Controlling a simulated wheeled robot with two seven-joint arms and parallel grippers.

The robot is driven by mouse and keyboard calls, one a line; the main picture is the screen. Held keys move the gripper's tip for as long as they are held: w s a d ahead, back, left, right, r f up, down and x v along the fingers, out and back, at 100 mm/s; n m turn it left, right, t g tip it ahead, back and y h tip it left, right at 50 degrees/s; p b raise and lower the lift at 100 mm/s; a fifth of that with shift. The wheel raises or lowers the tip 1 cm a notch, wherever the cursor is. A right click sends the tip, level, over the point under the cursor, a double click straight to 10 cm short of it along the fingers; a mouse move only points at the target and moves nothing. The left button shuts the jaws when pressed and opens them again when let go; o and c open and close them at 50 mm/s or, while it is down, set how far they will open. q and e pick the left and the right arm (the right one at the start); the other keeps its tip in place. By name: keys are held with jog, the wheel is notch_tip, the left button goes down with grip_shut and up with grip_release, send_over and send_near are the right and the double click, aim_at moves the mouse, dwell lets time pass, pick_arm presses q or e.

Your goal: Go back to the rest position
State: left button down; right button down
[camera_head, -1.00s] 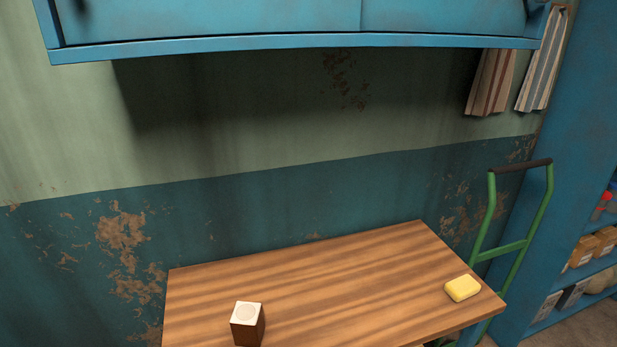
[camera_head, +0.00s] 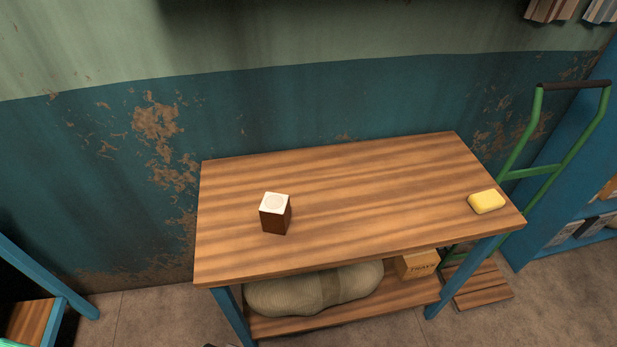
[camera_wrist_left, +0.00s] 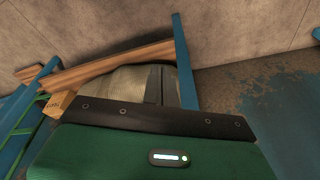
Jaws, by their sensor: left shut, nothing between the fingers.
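My left gripper (camera_wrist_left: 160,119) fills the lower part of the left wrist view, as a green body with a dark bolted edge. It is shut and holds nothing. The left wrist view looks down past it at the table's side and the sack on its lower shelf, with the gripper apart from both. In the head view neither gripper shows clearly; a small dark part peeks in at the bottom edge. My right gripper is not in view.
A wooden table (camera_head: 350,185) bears a brown box with a white top (camera_head: 275,214) and a yellow sponge (camera_head: 487,201). Its lower shelf holds a sack (camera_head: 315,289) and a small crate (camera_head: 418,264). A green hand truck (camera_head: 545,170) stands at right.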

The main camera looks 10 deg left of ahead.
pick_arm(q)
jog(key=s+a+f, duration=0.1)
jog(key=s+f, duration=0.3)
jog(key=f, duration=0.3)
jog(key=s+f, duration=0.3)
jog(key=f, duration=0.5)
jog(key=s+a+f+g, duration=0.1)
jog(key=s+a+f, duration=0.1)
jog(key=s+f, duration=0.8)
jog(key=s, duration=0.3)
jog(key=shift+s+a+g, duration=0.3)
jog(key=shift+s, duration=0.1)
